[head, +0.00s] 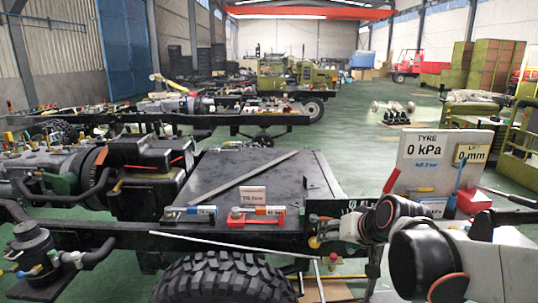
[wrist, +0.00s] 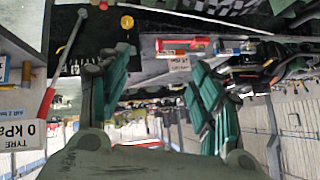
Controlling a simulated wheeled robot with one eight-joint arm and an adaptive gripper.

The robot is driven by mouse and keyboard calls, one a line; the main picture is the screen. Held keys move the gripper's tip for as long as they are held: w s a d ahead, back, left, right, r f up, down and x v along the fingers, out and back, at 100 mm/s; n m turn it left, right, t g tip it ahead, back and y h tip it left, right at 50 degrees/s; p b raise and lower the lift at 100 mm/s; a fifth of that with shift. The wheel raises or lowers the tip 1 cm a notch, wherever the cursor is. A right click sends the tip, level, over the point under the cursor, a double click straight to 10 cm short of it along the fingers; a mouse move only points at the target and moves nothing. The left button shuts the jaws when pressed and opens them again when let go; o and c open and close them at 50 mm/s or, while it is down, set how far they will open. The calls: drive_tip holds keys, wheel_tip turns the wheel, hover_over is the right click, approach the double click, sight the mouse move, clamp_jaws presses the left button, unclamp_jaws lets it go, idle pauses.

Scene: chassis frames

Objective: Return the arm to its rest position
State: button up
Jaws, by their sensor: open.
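My arm (head: 405,235), with white and black links, reaches in from the lower right of the head view, beside the right end of the chassis. My gripper (wrist: 152,85) shows in the wrist view as two fingers with green pads, spread wide apart. No object is held between them. The gripper's fingers are hard to make out in the head view. The wrist picture looks turned over, with the sign text upside down or tilted.
The chassis (head: 240,170) carries a flat dark deck with a red tool (head: 256,221) and a blue-handled tool (head: 189,210) at its front edge. A large tyre (head: 225,278) is below. A "TYRE 0 kPa" board (head: 424,155) stands behind my arm.

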drive_tip(key=s+d+f+g+h, duration=0.1)
drive_tip(key=s, duration=1)
drive_tip(key=s+d+f+n+g+h, duration=0.1)
drive_tip(key=s, duration=1)
drive_tip(key=shift+s+d+h, duration=0.15)
drive_tip(key=shift+d+h, duration=0.15)
drive_tip(key=shift+d, duration=0.05)
drive_tip(key=shift+f, duration=0.1)
drive_tip(key=shift+c, duration=0.6)
